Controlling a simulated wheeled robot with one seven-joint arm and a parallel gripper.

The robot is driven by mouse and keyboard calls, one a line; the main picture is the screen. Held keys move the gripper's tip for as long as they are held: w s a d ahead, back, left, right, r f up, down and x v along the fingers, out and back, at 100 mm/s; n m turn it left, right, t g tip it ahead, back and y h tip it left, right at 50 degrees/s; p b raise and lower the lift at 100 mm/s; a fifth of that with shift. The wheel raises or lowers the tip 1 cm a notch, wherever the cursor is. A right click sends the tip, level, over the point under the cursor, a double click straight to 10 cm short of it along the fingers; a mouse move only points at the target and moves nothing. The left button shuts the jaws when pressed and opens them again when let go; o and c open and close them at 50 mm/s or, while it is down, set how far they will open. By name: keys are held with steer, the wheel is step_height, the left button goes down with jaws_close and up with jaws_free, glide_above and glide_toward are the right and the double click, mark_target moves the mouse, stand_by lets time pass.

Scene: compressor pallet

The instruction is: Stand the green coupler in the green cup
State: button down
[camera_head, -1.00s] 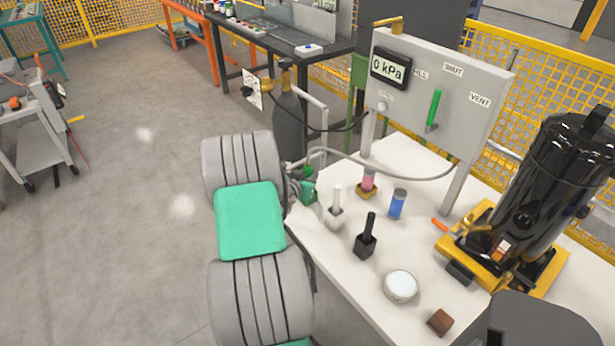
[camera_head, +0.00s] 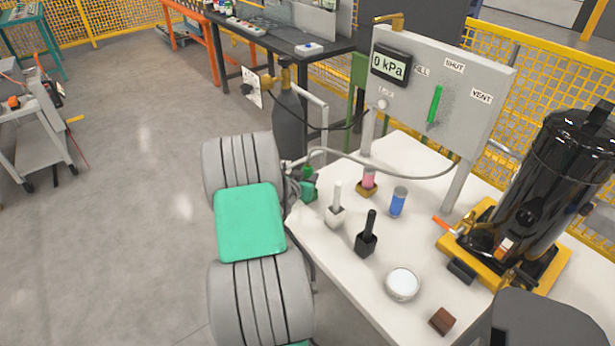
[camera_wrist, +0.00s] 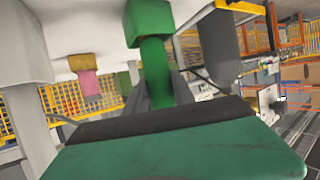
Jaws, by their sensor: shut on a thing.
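The green cup (camera_head: 308,190) stands at the left corner of the white table in the head view. In the wrist view, where the table is at the top, the green cup (camera_wrist: 148,22) is a square block. The green coupler (camera_wrist: 157,68) is a slim green stem that meets the cup's open side and appears to be in it; how deep is hidden. My gripper (camera_wrist: 163,95) is shut on the coupler's other end, with grey fingers either side. In the head view my arm partly hides this corner.
Beside it stand a white cup (camera_head: 335,217) and a black cup (camera_head: 366,246), each with a matching stem. A pink piece in a brass base (camera_head: 368,182), a blue cylinder (camera_head: 398,202), a white disc (camera_head: 402,284) and a brown block (camera_head: 442,321) are nearby. A hose (camera_head: 400,172) hangs behind.

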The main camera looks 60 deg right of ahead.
steer(key=c, duration=1)
jaws_free()
steer(key=shift+f, duration=0.1)
steer(key=shift+a, duration=0.1)
steer(key=v, duration=0.7)
steer(key=shift+a+r+b, duration=0.25)
steer(key=shift+b, duration=0.1)
